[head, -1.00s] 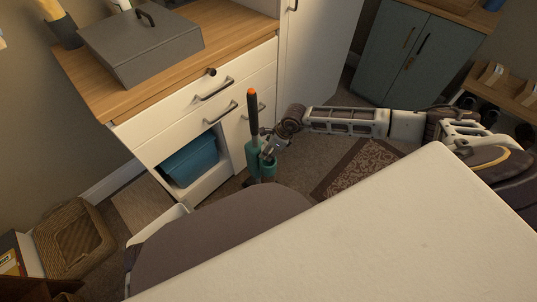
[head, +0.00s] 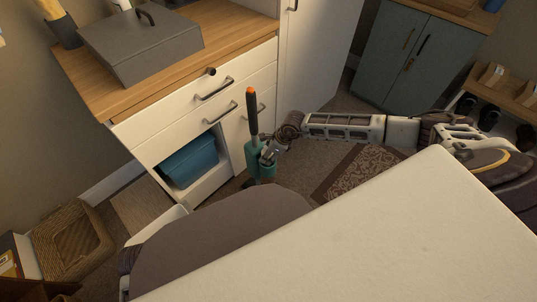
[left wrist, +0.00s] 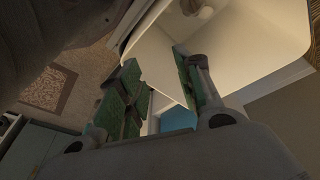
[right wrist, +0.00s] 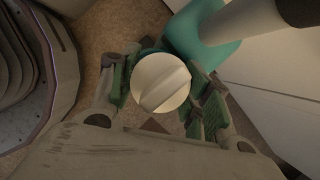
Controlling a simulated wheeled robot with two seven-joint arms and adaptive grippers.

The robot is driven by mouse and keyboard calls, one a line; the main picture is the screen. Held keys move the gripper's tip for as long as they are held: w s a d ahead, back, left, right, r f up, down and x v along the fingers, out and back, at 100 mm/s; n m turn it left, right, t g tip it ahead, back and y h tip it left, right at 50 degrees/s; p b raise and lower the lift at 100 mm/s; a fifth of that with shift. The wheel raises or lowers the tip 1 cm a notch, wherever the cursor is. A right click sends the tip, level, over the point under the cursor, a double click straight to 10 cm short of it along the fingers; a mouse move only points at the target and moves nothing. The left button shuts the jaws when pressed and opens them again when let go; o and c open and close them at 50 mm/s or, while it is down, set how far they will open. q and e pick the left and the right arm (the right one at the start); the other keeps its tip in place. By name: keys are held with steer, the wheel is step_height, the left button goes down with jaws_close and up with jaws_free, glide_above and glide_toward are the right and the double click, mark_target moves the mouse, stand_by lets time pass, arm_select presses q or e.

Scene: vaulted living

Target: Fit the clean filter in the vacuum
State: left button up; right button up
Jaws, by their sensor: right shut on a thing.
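The vacuum (head: 263,168) stands upright on the floor in front of the white drawers, a teal body with a dark, orange-tipped handle. Its teal part and a pale tube also show in the right wrist view (right wrist: 205,45). My right gripper (head: 270,153) is beside the teal body. In the right wrist view it is shut on a round white piece with a raised ridge, which I take for the clean filter (right wrist: 161,82). Whether the filter touches the vacuum is hidden. My left gripper (left wrist: 158,90) is open, with nothing held between its pads; its fingers do not show in the head view.
A blue bin (head: 190,160) sits in the cabinet's open bay. A basket (head: 72,240) stands at lower left. Patterned rug (head: 362,172) lies beyond the table.

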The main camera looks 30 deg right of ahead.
arm_select(q)
steer(key=shift+r, duration=0.15)
arm_select(e)
steer(key=shift+s+f, duration=0.6)
steer(key=shift+f, duration=0.25)
arm_select(q)
steer(key=shift+r, duration=0.1)
arm_select(e)
steer(key=shift+c, duration=0.2)
steer(key=shift+f, duration=0.15)
steer(key=shift+c, duration=0.9)
steer(key=o, duration=1.2)
steer(key=shift+w+f, duration=0.15)
steer(key=shift+w, duration=0.15)
steer(key=shift+a+r, duration=0.1)
steer(key=shift+r, duration=0.2)
arm_select(q)
steer(key=shift+w+r, duration=0.2)
steer(key=shift+w+r, duration=0.1)
steer(key=shift+w, duration=0.1)
arm_select(e)
steer(key=shift+w+r, duration=0.1)
